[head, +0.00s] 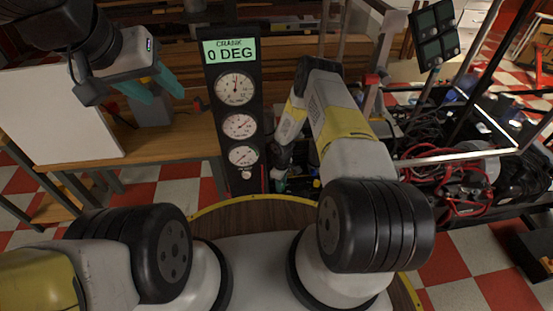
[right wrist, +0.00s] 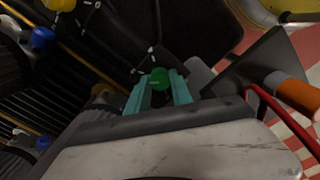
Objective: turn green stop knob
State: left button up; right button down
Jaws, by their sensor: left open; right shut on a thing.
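The green stop knob (right wrist: 159,78) shows in the right wrist view on a dark panel with white tick marks. My right gripper (right wrist: 160,90) has its two teal fingers on either side of the knob and is shut on it. In the head view my right gripper (head: 280,182) is small and low beside the gauge column, and the knob cannot be made out there. My left gripper (head: 152,88) is open and empty at the upper left, with teal fingers above the wooden bench.
A black gauge column (head: 240,118) carries a display reading "CRANK 0 DEG" and several dials. A blue knob (right wrist: 43,38) and a yellow knob (right wrist: 60,4) are on the panel. An orange-handled thing (right wrist: 292,92) and a red bar lie close on the right. Red cables (head: 462,190) clutter the right.

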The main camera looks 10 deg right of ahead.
jog(key=n, duration=0.4)
jog(key=shift+n, duration=0.4)
jog(key=n, duration=0.9)
jog(key=shift+n, duration=2.1)
jog(key=shift+d, duration=0.1)
jog(key=c, duration=1.1)
grip_release()
jog(key=shift+r, duration=0.1)
notch_tip(320, 180, up, 8)
jog(key=shift+f, duration=0.2)
